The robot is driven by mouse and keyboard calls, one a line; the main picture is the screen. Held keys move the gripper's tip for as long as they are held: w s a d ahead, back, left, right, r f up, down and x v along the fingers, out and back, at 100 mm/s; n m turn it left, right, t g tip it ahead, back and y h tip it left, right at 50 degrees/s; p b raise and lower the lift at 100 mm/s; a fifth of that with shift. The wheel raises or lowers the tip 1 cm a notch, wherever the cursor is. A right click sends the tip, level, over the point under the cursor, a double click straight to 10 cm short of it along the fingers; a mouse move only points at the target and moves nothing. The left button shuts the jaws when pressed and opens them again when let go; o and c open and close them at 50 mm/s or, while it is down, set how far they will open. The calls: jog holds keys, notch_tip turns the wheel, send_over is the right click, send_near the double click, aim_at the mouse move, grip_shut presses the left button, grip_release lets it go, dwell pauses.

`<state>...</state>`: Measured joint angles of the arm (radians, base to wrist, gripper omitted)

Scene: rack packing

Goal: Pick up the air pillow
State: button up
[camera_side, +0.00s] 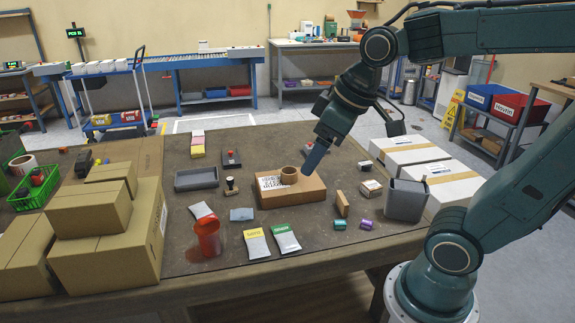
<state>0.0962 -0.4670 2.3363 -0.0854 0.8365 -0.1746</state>
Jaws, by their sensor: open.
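A small flat pale blue packet (241,214), which looks like the air pillow, lies on the brown work table (185,262) left of the flat cardboard box. My gripper (309,169) points down over the right rear part of that box, to the right of and behind the packet and well apart from it. The gripper is open and I see nothing in it. Its fingers are seen nearly edge-on, so the gap between them does not show.
A red cup (208,240) and two labelled pouches, yellow (257,245) and green (286,238), lie near the packet. Stacked cartons (105,245) stand left; a grey bin (405,203) stands right.

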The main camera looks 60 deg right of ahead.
jog(key=w+d+f+n+y, duration=0.1)
jog(key=w+d+f, duration=0.25)
jog(key=w, duration=0.35)
jog(key=w+d+f+n+g, duration=0.1)
jog(key=w+d+f+n, duration=0.2)
jog(key=w, duration=0.4)
jog(key=w+d+f+y, duration=0.1)
jog(key=w+d+f, duration=0.2)
jog(key=w+f, duration=0.3)
jog(key=w+d+f+n, duration=0.2)
jog(key=w+d+f, duration=0.3)
jog(key=f, duration=0.3)
jog(key=shift+w+d+y, duration=0.2)
jog(key=shift+d+y, duration=0.1)
jog(key=shift+f, duration=0.15)
send_over(242, 211)
jog(key=s+d, duration=0.2)
jog(key=shift+a+f, duration=0.15)
jog(key=shift+f, duration=1.85)
jog(key=shift+a+f, duration=0.1)
jog(key=shift+f, duration=1.85)
jog(key=shift+g, duration=0.3)
jog(key=shift+x, duration=2.55)
jog(key=shift+w, duration=0.15)
jog(key=shift+c, duration=0.4)
